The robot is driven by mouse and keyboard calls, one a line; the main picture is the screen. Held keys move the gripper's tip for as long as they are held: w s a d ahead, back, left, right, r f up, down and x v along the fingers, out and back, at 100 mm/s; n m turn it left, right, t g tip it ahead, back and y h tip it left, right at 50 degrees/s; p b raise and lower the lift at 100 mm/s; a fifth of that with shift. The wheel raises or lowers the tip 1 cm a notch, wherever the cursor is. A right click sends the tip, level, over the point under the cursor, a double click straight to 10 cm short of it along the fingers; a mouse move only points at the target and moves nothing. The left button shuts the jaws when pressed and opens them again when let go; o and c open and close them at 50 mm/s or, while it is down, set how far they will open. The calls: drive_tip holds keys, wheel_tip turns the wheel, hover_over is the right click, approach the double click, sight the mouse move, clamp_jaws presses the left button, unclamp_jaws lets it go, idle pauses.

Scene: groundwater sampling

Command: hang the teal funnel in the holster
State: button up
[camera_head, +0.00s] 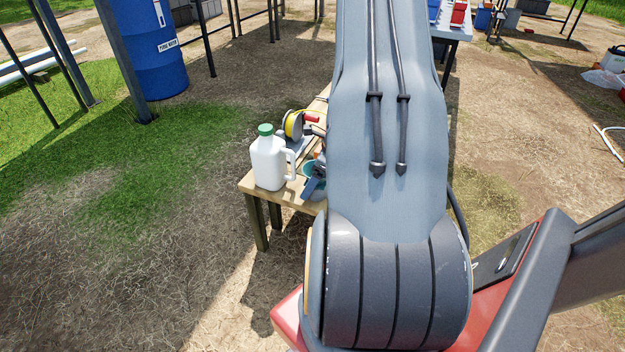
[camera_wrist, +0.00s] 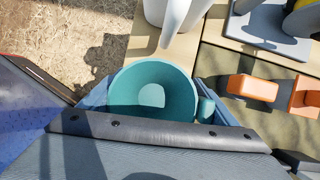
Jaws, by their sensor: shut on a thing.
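The teal funnel (camera_wrist: 150,80) is in my gripper (camera_wrist: 156,96), its wide round mouth facing the wrist camera. The blue fingers show on either side of it, and a short teal tab (camera_wrist: 206,108) stands at its right. In the head view the teal funnel (camera_head: 308,168) shows as a small patch beside my gripper (camera_head: 313,183), near the end of the wooden table (camera_head: 256,186). My arm hides much of that area. The funnel's lower end is hidden, so I cannot tell whether it touches anything. I cannot make out the holster for certain.
A white jug with a green cap (camera_head: 269,160) stands on the table close to the funnel. A reel with yellow line (camera_head: 293,125) is behind it. Orange pieces (camera_wrist: 252,88) lie right of the funnel in the wrist view. A blue barrel (camera_head: 150,50) stands far left.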

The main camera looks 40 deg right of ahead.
drive_tip(key=shift+f, duration=0.2)
drive_tip(key=o, duration=1)
drive_tip(key=shift+p+v, duration=1.1)
drive_tip(key=shift+v, duration=2.85)
